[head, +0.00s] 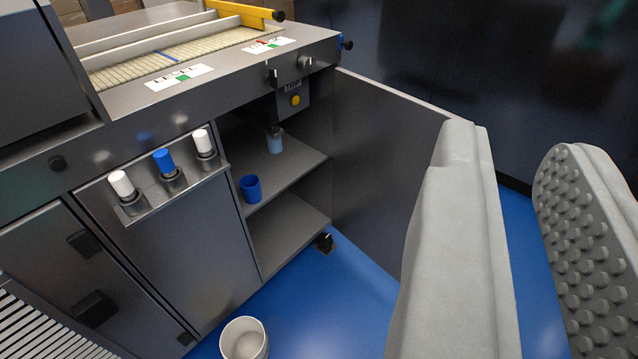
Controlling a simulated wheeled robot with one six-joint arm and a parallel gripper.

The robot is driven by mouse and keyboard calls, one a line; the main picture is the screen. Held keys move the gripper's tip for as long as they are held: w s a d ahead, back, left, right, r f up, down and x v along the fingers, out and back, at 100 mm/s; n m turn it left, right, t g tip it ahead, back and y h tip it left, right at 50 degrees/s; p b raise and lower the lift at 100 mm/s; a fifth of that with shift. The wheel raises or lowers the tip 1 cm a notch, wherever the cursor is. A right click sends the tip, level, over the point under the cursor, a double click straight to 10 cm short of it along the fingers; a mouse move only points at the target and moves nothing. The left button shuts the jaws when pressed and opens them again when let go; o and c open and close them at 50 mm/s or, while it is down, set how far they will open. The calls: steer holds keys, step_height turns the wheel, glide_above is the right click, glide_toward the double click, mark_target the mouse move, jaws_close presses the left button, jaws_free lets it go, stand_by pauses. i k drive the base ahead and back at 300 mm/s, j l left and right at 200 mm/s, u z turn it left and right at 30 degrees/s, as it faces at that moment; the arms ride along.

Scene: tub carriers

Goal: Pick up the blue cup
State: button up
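The blue cup (251,189) stands upright on the upper shelf (283,170) of the open bay in the grey machine, near the shelf's front left edge. My gripper (515,150) is at the right of the view, its two thick grey fingers apart with nothing between them. It is well to the right of the cup and not touching it. A second, paler blue cup-like thing (275,143) sits farther back on the same shelf, under a dispenser.
A lower shelf (285,236) is empty. A white tub (244,340) stands on the blue floor in front. White and blue bottles (163,160) sit on a rack left of the bay. A grey panel (385,165) bounds the bay's right side.

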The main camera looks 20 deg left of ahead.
mark_target(249, 185)
steer(key=u, duration=1.85)
steer(key=l+u, duration=0.8)
steer(key=u, duration=0.2)
steer(key=k+l+u, duration=0.15)
steer(key=l+u, duration=0.2)
steer(key=u, duration=0.15)
steer(key=k+l+u, duration=0.2)
steer(key=l+u, duration=0.2)
steer(key=k+l+u, duration=0.2)
steer(key=u, duration=0.15)
steer(key=k+l+u, duration=0.15)
steer(key=k+u, duration=0.25)
steer(key=k+l+u, duration=0.1)
steer(key=k+u, duration=0.3)
steer(key=k+l, duration=0.15)
steer(key=k, duration=0.35)
steer(key=k+l+z, duration=0.15)
steer(key=k, duration=0.3)
steer(key=k+l, duration=0.15)
steer(key=k, duration=0.35)
steer(key=k+l+z, duration=0.35)
steer(key=k+z, duration=0.15)
steer(key=k+l+z, duration=0.5)
steer(key=i, duration=0.6)
